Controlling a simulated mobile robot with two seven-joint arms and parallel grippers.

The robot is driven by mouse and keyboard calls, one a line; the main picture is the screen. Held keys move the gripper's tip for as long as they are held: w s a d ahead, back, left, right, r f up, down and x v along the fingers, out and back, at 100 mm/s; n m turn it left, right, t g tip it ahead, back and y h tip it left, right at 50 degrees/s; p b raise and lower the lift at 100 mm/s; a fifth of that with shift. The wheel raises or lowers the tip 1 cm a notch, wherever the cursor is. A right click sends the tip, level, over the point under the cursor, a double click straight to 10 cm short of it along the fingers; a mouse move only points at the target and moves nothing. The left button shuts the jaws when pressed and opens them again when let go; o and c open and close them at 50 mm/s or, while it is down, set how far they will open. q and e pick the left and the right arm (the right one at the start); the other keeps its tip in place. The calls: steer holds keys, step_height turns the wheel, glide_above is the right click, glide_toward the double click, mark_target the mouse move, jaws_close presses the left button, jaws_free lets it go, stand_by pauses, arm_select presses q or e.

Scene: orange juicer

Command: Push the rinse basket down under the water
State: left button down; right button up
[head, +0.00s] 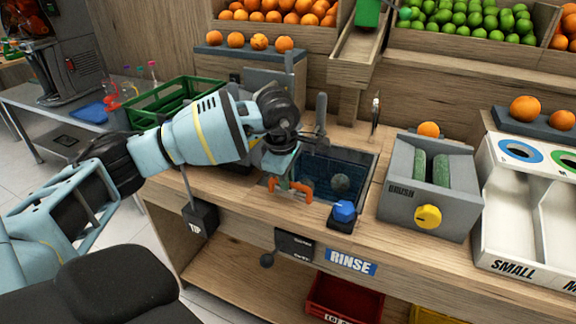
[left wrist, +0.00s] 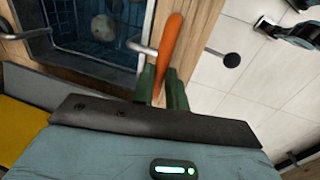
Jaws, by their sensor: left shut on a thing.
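The rinse sink (head: 362,170) is a dark, square, water-filled basin set in the wooden counter. Inside it a round, dark-looking fruit (head: 340,183) shows, and the left wrist view shows pale round shapes (left wrist: 103,27) behind the grid of the rinse basket (left wrist: 72,25). An orange handle (head: 302,188) lies along the sink's front edge. My left gripper (head: 284,184) is shut on this handle, and in the left wrist view the handle (left wrist: 171,45) runs up between its green fingers (left wrist: 162,88). How deep the basket sits is hard to tell. My right gripper is out of view.
A blue knob (head: 344,211) stands at the sink's front right corner. The grey brush machine (head: 405,195) is right of it, then the white sorting bins (head: 495,215). A green crate (head: 150,118) stands behind my left arm. A tap (head: 321,115) rises behind the sink.

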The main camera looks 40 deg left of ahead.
arm_select(q)
steer(key=shift+s+d+f, duration=0.1)
steer(key=shift+s+f, duration=0.05)
steer(key=shift+f, duration=0.3)
steer(key=c, duration=1.7)
jaws_free()
steer(key=o, duration=0.3)
steer(key=shift+r, duration=0.1)
steer(key=shift+r, duration=0.1)
steer(key=v, duration=0.7)
steer(key=shift+r, duration=0.4)
